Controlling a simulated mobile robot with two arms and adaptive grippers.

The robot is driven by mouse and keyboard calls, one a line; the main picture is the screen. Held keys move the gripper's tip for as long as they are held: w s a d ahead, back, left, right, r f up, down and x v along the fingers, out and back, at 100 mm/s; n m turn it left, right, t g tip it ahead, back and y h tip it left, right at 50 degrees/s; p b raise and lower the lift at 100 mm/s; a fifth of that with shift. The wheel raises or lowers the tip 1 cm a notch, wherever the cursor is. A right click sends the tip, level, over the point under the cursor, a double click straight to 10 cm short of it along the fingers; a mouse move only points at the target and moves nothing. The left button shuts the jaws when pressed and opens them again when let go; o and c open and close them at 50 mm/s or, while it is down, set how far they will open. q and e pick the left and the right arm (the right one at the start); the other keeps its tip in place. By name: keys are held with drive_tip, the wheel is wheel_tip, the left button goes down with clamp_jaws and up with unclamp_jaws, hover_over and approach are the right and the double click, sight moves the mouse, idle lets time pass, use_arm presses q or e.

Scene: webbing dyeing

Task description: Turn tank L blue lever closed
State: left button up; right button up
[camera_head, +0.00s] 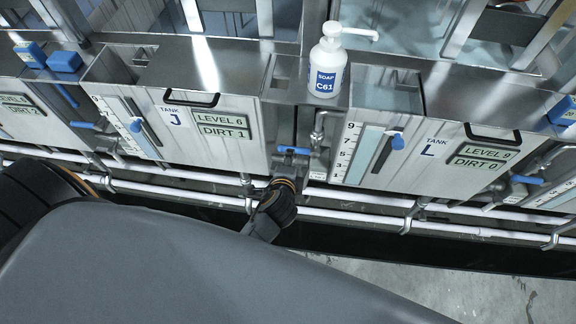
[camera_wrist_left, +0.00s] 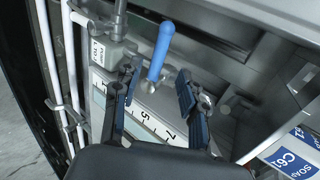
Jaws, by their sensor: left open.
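Tank L (camera_head: 455,168) is a metal tank at the right of the head view, with signs reading LEVEL 9 and DIRT 0. A blue lever (camera_head: 293,150) sits on pipework at tank L's left side, between tanks J and L, and lies roughly sideways there. In the left wrist view the blue lever (camera_wrist_left: 160,52) stands between my two fingers, toward their tips. My left gripper (camera_wrist_left: 156,85) is open around it, with a gap showing on each side. In the head view my left gripper (camera_head: 286,172) reaches up just below the lever, its fingers hard to see. My right gripper is not in view.
A white soap bottle (camera_head: 327,67) marked C61 stands on the ledge above the lever. Tank J (camera_head: 200,110) is to the left. White pipes (camera_head: 340,196) run along the tank fronts. Tank L's gauge has a blue knob (camera_head: 397,141). Another blue lever (camera_head: 525,180) is farther right.

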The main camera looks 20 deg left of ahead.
use_arm(q)
drive_tip(key=shift+v, duration=1.2)
drive_tip(key=shift+f, duration=0.1)
